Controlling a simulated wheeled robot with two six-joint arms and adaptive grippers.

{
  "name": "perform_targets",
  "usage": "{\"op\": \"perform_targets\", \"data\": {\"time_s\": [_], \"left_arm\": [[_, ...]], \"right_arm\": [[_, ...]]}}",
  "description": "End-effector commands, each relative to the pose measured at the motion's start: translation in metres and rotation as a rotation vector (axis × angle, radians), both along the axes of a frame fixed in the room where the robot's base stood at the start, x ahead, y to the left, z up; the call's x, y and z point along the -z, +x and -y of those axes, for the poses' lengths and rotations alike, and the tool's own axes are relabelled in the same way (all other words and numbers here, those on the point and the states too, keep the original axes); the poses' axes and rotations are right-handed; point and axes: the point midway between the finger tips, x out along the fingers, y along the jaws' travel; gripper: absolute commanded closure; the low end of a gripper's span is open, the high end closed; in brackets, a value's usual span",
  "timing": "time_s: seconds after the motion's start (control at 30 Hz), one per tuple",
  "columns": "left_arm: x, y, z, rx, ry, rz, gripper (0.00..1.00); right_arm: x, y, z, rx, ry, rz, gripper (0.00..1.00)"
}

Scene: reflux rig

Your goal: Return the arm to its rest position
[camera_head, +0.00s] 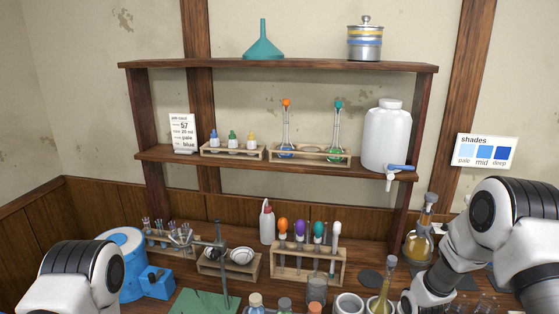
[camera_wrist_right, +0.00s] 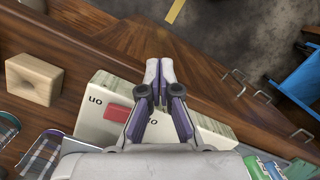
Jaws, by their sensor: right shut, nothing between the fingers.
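My right arm (camera_head: 465,235) comes in from the right in the head view, over the right end of the bench. Its gripper is hidden or out of frame there. In the right wrist view my right gripper (camera_wrist_right: 159,72) is shut and empty, with its two fingers together. Below it lies a pale box or panel (camera_wrist_right: 95,108) with a red patch and dark lettering. My left arm (camera_head: 75,275) shows at the lower left of the head view. Its gripper is not visible.
A shelf (camera_head: 280,65) holds flasks, bottles and a white jug (camera_head: 387,135). On the bench stand a blue drum (camera_head: 122,258), a clamp stand (camera_head: 222,262), and a rack of coloured droppers (camera_head: 308,265). An amber flask (camera_head: 418,244) stands close to my right arm.

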Motion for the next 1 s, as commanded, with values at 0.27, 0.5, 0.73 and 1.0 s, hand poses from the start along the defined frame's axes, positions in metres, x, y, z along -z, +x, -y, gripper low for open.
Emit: {"op": "perform_targets", "data": {"time_s": [0.27,0.5,0.73,1.0], "left_arm": [[0.071,0.0,0.0,0.0,0.0,0.0,0.57],[0.07,0.0,0.0,0.0,0.0,0.001,0.57],[0.07,0.0,0.0,0.0,0.0,0.001,0.57],[0.07,0.0,0.0,0.0,0.0,0.001,0.57]], "right_arm": [[0.156,-0.209,-0.066,0.101,0.033,-0.199,1.0],[0.142,-0.24,-0.07,0.334,-0.016,0.089,1.0],[0.143,-0.223,-0.069,0.361,-0.012,0.168,1.0],[0.143,-0.223,-0.069,0.361,-0.012,0.168,1.0]]}}
